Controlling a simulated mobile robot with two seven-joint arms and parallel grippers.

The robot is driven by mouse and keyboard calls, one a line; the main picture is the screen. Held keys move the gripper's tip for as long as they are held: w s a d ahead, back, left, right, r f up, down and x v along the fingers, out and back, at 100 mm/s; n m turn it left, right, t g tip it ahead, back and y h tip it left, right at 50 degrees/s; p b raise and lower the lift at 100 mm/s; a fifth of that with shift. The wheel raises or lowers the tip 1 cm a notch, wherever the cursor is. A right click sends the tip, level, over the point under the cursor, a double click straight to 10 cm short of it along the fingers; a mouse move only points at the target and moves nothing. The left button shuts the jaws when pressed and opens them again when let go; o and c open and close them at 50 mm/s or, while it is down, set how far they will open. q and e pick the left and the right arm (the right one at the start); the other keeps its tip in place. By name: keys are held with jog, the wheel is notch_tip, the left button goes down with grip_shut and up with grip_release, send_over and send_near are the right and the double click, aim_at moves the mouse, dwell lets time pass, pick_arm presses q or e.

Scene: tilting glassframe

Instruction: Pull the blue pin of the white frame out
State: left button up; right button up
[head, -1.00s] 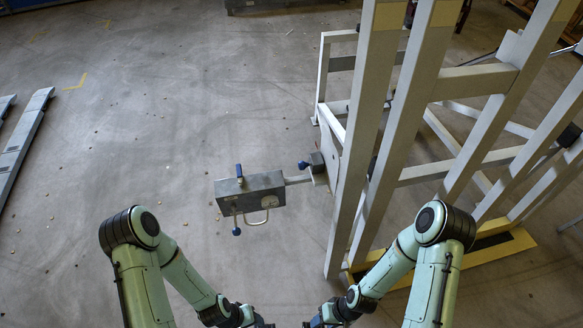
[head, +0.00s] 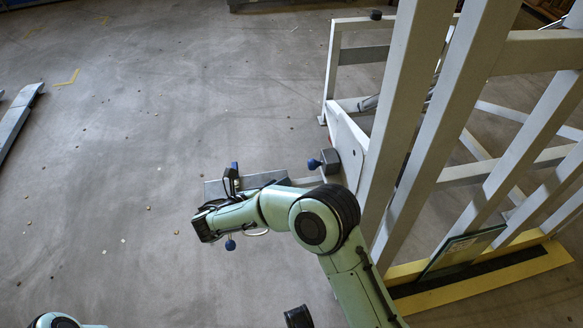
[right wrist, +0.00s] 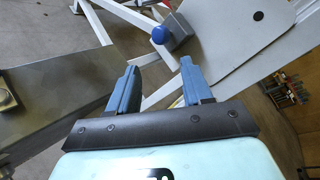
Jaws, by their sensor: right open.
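The white frame (head: 395,130) stands at the right in the head view. Its blue pin (head: 314,163) shows as a round knob on a dark grey block at the frame's left side. The pin also shows in the right wrist view (right wrist: 161,35), beyond my fingertips and apart from them. My right gripper (right wrist: 158,80) is open and empty, its two blue fingers spread wide. My left gripper is out of view.
A yellow-edged base (head: 500,286) lies under the frame at the right. The floor at the left is mostly clear.

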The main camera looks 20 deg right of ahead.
aim_at(309, 166)
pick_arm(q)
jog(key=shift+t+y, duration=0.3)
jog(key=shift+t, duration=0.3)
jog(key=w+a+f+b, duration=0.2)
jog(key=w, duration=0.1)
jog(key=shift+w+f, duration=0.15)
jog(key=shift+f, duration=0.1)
pick_arm(e)
jog(key=x, duration=1.3)
jog(key=shift+d, duration=0.15)
